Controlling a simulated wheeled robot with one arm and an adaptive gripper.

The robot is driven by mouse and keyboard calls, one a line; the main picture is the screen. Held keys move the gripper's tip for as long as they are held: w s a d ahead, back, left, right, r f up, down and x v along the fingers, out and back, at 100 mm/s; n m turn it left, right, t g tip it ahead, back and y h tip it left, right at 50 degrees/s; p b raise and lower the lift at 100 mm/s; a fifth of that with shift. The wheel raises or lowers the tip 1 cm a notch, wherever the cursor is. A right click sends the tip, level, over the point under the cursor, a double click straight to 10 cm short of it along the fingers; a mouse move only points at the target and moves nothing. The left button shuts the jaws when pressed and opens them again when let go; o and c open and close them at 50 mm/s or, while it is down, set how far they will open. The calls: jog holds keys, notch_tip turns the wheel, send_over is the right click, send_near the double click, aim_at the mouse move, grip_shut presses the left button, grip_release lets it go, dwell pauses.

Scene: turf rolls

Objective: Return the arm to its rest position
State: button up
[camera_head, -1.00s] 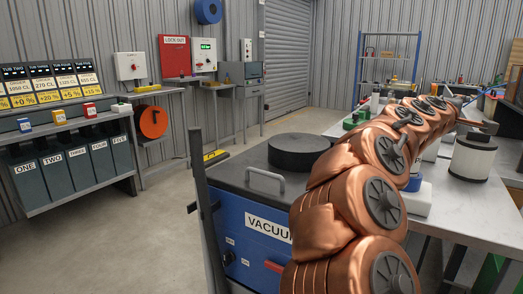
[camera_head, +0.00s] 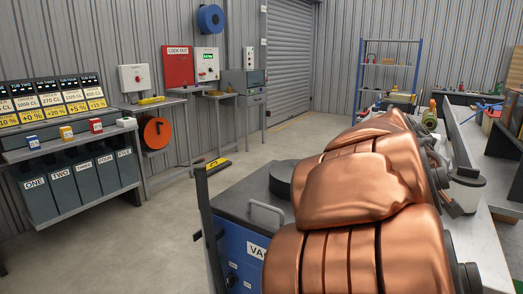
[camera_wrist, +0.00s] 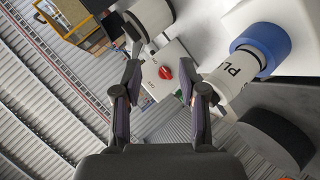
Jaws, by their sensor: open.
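My copper-coloured arm (camera_head: 350,205) fills the lower right of the head view, bent close to the camera. My gripper (camera_wrist: 160,86) shows in the wrist view, its two dark fingers spread apart with nothing between them. In the head view my gripper is hidden or cannot be picked out. Beyond the fingers, a white box with a red knob (camera_wrist: 166,72) shows in the wrist view.
The blue vacuum unit (camera_head: 232,248) stands beside my arm, with a black disc (camera_head: 281,180) on top. A grey bench (camera_head: 492,238) lies on the right. A white cylinder with a blue band (camera_wrist: 240,72) shows in the wrist view. Floor (camera_head: 150,235) at left is clear.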

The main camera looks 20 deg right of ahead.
jog(key=s+a+f+g+y+p, duration=0.1)
jog(key=s+a+f+y+p, duration=0.2)
jog(key=a, duration=0.4)
jog(key=s+a+y+p, duration=0.15)
jog(key=a+p, duration=0.25)
jog(key=a, duration=0.4)
jog(key=s+a+f+g+y+p, duration=0.1)
jog(key=s+a+f+y+p, duration=0.1)
jog(key=a+y+p, duration=0.35)
jog(key=s+a+n+g+y+p, duration=0.1)
jog(key=s+a+n+g+p, duration=0.1)
jog(key=s+a, duration=1)
jog(key=a+g+p, duration=0.1)
jog(key=a+p, duration=0.1)
jog(key=a, duration=0.2)
jog(key=shift+f+y, duration=0.25)
jog(key=shift+y, duration=0.05)
